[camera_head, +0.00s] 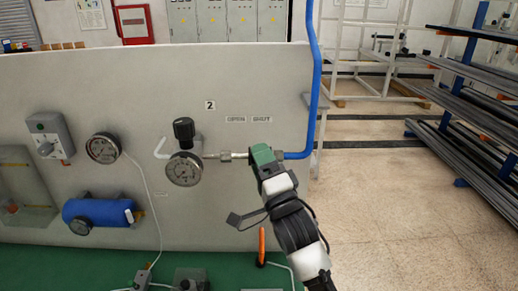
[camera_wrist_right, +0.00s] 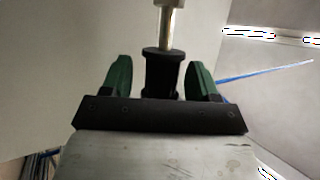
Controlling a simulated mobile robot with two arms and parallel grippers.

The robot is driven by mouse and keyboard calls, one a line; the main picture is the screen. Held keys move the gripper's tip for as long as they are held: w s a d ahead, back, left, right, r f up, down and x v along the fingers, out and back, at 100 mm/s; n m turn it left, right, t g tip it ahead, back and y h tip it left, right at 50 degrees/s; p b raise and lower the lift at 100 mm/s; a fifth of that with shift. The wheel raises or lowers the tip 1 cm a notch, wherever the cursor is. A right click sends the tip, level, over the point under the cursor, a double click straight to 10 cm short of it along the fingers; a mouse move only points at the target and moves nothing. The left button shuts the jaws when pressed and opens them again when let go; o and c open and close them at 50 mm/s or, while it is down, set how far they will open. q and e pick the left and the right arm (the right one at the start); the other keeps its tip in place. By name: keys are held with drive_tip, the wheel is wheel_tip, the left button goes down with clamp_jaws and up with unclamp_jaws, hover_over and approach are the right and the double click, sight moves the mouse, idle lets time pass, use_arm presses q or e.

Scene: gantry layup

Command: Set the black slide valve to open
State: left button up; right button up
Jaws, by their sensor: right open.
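The black slide valve (camera_wrist_right: 162,72) shows in the right wrist view as a dark flanged sleeve on a bright metal rod. My right gripper (camera_wrist_right: 159,80) is open, with one green finger on each side of the sleeve and visible gaps between. In the head view my right gripper (camera_head: 262,154) is at the pipe (camera_head: 239,156), below the SHUT label (camera_head: 262,119), and hides the sleeve there. The OPEN label (camera_head: 236,120) is just left of it. My left gripper is not in view.
A gauge (camera_head: 184,169) and a black knob (camera_head: 184,129) sit left on the same line. A blue pipe (camera_head: 313,100) runs up the panel's right edge. A blue cylinder (camera_head: 97,211) and another gauge (camera_head: 103,148) are farther left. Open floor lies right of the panel (camera_head: 120,85).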

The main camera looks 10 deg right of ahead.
drive_tip(key=shift+w+a+r, duration=0.1)
drive_tip(key=shift+w+r, duration=0.25)
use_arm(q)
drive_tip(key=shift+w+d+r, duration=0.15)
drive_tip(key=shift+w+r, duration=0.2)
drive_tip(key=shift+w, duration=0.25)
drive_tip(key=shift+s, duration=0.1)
use_arm(e)
drive_tip(key=shift+w, duration=0.1)
